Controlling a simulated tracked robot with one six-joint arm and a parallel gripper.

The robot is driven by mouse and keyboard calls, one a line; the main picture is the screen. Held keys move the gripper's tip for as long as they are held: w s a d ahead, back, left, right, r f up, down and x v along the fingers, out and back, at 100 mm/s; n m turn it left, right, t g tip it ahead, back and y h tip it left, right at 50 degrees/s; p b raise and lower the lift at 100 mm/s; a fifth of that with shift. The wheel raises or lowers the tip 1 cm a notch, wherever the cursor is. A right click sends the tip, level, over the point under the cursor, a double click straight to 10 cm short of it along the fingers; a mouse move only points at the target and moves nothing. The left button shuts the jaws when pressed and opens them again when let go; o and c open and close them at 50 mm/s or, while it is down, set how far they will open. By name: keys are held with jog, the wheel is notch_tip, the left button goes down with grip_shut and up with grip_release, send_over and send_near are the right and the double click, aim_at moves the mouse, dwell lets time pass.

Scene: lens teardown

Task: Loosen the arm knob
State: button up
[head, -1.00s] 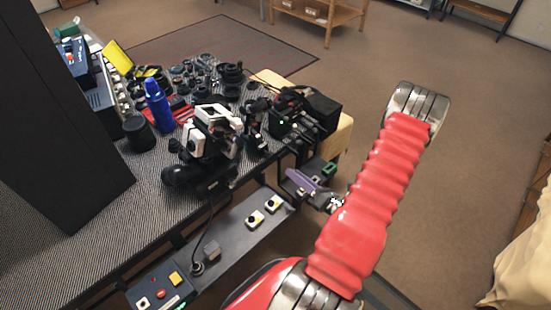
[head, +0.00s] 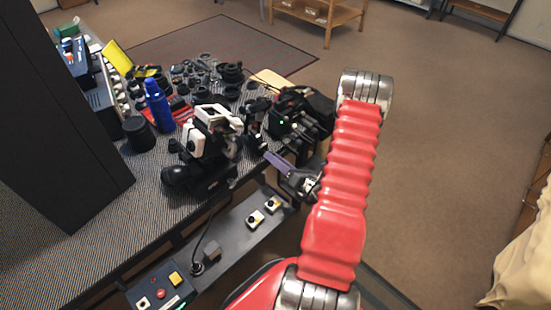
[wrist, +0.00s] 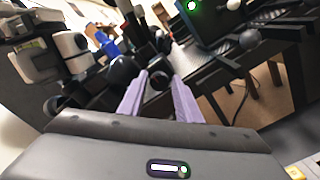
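My gripper (wrist: 159,84) has two pale purple fingers, held apart with a gap between them. In the wrist view a round black knob (wrist: 160,79) shows in the gap near the fingertips; I cannot tell whether the fingers touch it. A larger black ball-shaped part (wrist: 122,70) sits just left of the left finger. Either could belong to the arm; the pictures do not settle which is the arm knob. In the head view my gripper (head: 278,161) is at the bench's right edge, beside the black jointed parts (head: 255,138). The fingertips are small there.
A white-and-black instrument (head: 205,140) stands left of my gripper. A black box with a green light (head: 300,112) and several protruding rods is behind it. A blue bottle (head: 157,105) stands farther left. A control shelf (head: 230,237) runs below. Open floor lies right.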

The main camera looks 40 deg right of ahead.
jog(key=shift+w, duration=0.2)
jog(key=shift+c, duration=0.7)
jog(key=c, duration=0.6)
jog(key=shift+d, duration=0.15)
jog(key=shift+c, duration=0.2)
